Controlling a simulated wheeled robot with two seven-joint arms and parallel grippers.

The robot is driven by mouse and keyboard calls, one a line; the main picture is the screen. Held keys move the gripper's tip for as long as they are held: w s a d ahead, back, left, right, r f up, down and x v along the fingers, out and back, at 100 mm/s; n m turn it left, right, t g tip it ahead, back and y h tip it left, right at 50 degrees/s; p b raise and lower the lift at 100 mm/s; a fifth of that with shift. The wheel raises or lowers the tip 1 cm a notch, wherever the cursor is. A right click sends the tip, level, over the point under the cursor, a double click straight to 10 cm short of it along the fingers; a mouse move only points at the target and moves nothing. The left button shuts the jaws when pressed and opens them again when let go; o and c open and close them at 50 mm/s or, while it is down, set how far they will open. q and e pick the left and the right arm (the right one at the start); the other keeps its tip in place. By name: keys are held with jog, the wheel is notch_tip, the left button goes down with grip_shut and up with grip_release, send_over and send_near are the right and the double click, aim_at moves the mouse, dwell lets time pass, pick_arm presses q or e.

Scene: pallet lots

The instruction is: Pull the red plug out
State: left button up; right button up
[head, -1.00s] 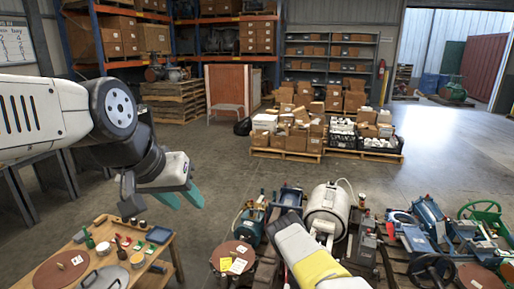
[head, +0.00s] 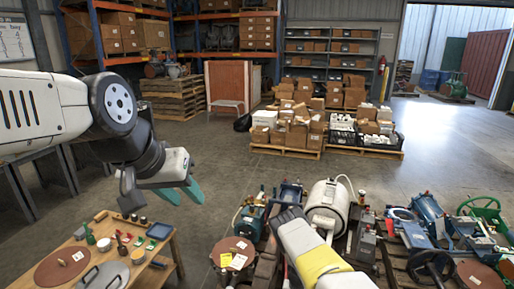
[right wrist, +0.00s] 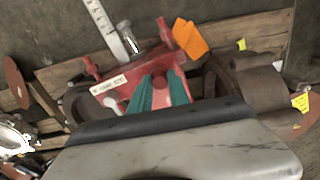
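A red housing (right wrist: 120,88) with a white label lies ahead in the right wrist view, with a clear or metal fitting on top. My right gripper (right wrist: 160,76) has its two teal fingers over the front of it, somewhat apart, with red material between them. I cannot tell whether that red part is the plug or whether the fingers press on it. In the head view my right forearm covers that spot. My left gripper (head: 182,191) hangs empty over the floor behind the workbench, its teal fingers apart.
A wooden workbench (head: 166,246) with bottles and small parts stands at lower left. Pumps, a white tank (head: 327,207) and a blue machine (head: 430,215) crowd the lower right. An orange tag (right wrist: 190,38) is beside the housing. Mid-floor is free before pallets of boxes (head: 300,130).

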grip_shut()
dwell(0.9)
jog(key=shift+r, duration=3)
